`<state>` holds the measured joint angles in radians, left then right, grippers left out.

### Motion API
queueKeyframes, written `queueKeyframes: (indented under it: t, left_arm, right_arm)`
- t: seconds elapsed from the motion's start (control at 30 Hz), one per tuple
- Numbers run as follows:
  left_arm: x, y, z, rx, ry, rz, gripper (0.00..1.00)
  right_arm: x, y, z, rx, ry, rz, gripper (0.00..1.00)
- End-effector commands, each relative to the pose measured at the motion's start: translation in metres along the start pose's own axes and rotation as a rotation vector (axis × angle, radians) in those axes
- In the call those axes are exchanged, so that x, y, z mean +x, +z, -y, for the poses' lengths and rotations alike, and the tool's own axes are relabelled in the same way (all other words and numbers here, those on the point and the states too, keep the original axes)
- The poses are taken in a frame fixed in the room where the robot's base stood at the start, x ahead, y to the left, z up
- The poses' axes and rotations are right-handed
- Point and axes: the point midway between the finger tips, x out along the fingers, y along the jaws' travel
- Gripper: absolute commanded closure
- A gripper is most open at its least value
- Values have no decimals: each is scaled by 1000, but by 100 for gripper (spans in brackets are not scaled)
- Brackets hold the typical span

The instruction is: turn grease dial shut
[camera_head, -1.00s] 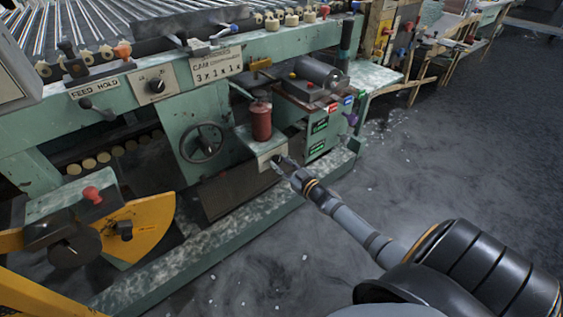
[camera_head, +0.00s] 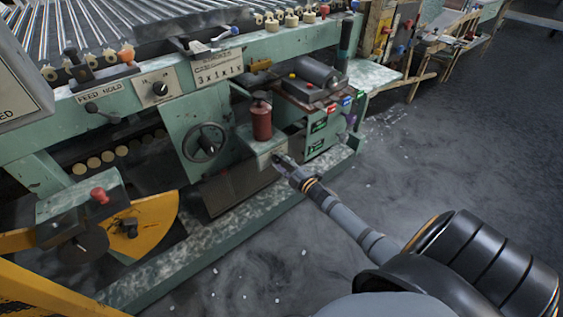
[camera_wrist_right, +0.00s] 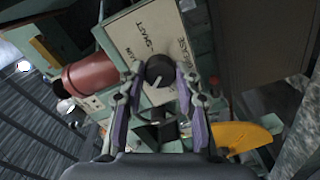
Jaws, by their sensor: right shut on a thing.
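The grease dial (camera_wrist_right: 158,72) is a round black knob with a white pointer line on a cream plate (camera_wrist_right: 133,30) in the right wrist view. The plate's lettering, which looks like "SHAFT GREASE", stands turned in the picture. The pointer slants toward the lower left. My right gripper (camera_wrist_right: 161,80) has a purple-padded finger on each side of the knob and is shut on it. In the head view my right gripper (camera_head: 283,166) is at the front of the small green box below the red cylinder, and it mostly hides the dial. My left gripper is not in view.
The red cylinder (camera_head: 261,122) stands just above the dial box. A handwheel (camera_head: 204,143) is to its left, and a yellow quadrant (camera_head: 150,222) sits at lower left. The machine's base rail (camera_head: 240,207) runs below. The floor (camera_head: 430,170) to the right is open.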

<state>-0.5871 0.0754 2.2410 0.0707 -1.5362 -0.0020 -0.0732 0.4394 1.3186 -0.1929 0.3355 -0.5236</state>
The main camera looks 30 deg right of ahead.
Motion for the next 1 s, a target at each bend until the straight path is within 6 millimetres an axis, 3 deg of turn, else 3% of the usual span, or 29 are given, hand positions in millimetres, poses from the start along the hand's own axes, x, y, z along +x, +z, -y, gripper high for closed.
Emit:
queueKeyframes:
  t: [0.6,1.0]
  left_arm:
    - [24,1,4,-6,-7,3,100]
    - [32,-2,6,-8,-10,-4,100]
  right_arm:
    - [-1,0,1,-570,-1,19,99]
    - [-1,0,2,-829,-2,27,99]
